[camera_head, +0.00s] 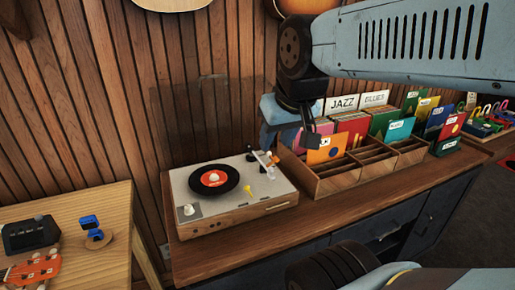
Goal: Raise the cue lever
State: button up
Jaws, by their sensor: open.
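The turntable (238,212) sits on the wooden counter, with a black record (213,180) with an orange-red label on its platter. The tonearm assembly (264,160) stands at its back right. A small yellow piece (249,190) shows right of the record, and another small yellowish part lies by the tonearm base. The cue lever is too small to tell for sure among these parts. My gripper (312,137) hangs above and to the right of the turntable, in front of the record bins. It is open and empty, apart from the turntable.
Record bins (337,180) with JAZZ and BLUES dividers stand right of the turntable. A wooden slatted wall is behind. A lower table (98,215) at left holds a black box, a blue clip-like item and a ukulele headstock. The counter front is clear.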

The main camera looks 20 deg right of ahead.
jog(key=shift+w, duration=0.1)
jog(key=m+g, duration=0.1)
jog(key=m, duration=0.1)
send_over(269, 152)
jog(key=s, duration=0.5)
notch_tip(269, 152, down, 13)
jog(key=x, duration=1.3)
jog(key=shift+w+d+f, duration=0.1)
jog(key=shift+w+f, duration=0.05)
jog(key=shift+f, duration=0.05)
jog(key=shift+c, duration=0.2)
grip_shut()
